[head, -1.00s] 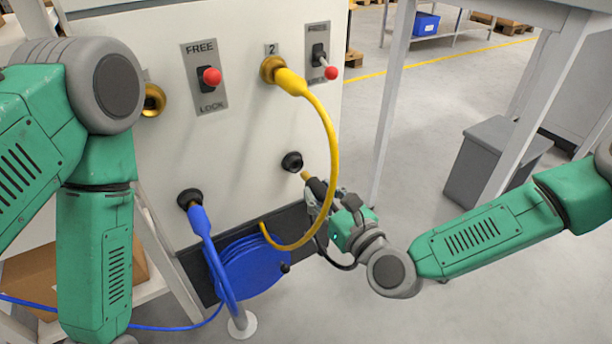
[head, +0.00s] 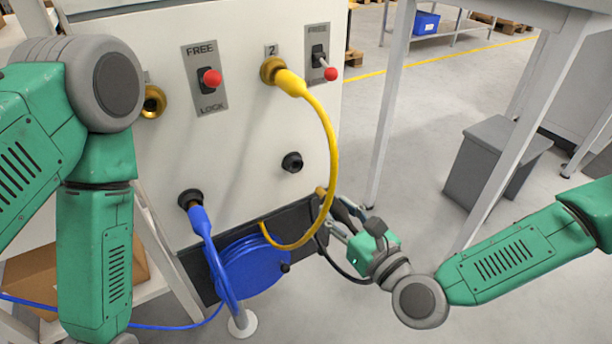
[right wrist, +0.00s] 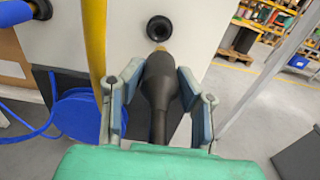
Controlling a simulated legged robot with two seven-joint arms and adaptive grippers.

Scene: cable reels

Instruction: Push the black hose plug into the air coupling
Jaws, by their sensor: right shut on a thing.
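My right gripper (head: 343,217) is shut on the black hose plug (right wrist: 161,88), which shows large between the fingers in the right wrist view. A brass tip (right wrist: 161,50) sticks out of its front end. A round black coupling (head: 292,162) sits on the pale panel, also in the right wrist view (right wrist: 159,28), just above the tip. The plug is outside the coupling, lower and to the right of it in the head view.
A yellow hose (head: 328,130) loops from brass coupling 2 down past my right gripper. A blue hose (head: 205,235) is plugged in lower left, above a blue reel (head: 252,266). Two red-knobbed switches are above. Open floor lies right of the panel, beyond a table leg (head: 388,110).

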